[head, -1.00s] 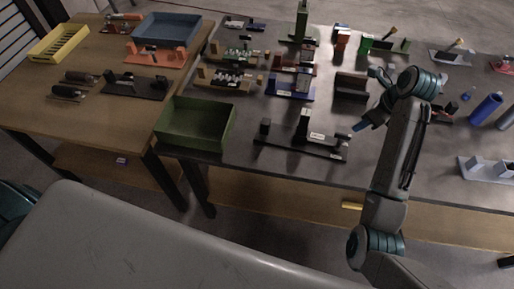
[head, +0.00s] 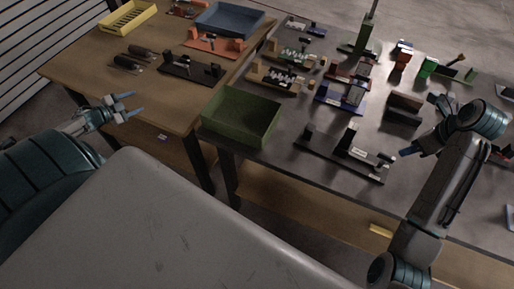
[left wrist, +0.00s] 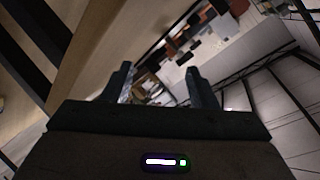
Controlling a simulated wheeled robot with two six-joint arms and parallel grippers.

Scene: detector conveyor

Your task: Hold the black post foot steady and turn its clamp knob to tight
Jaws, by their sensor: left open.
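A black post foot (head: 322,157) lies on the dark table. It has a long flat base, a tall upright block with a white label and a small post at its left end. A small knob-like part is at its right end; its setting is too small to tell. My right gripper (head: 404,152) is just right of that end, with a blue fingertip visible; whether it touches is unclear. My left gripper (head: 132,104) is open and empty in front of the wooden table, far left of the foot. Its two fingers also show apart in the left wrist view (left wrist: 160,88).
A green bin (head: 240,118) stands left of the foot at the dark table's edge. Several coloured fixtures stand behind the foot. The wooden table holds a similar black fixture (head: 190,68), a blue bin (head: 228,20) and a yellow tray (head: 128,18).

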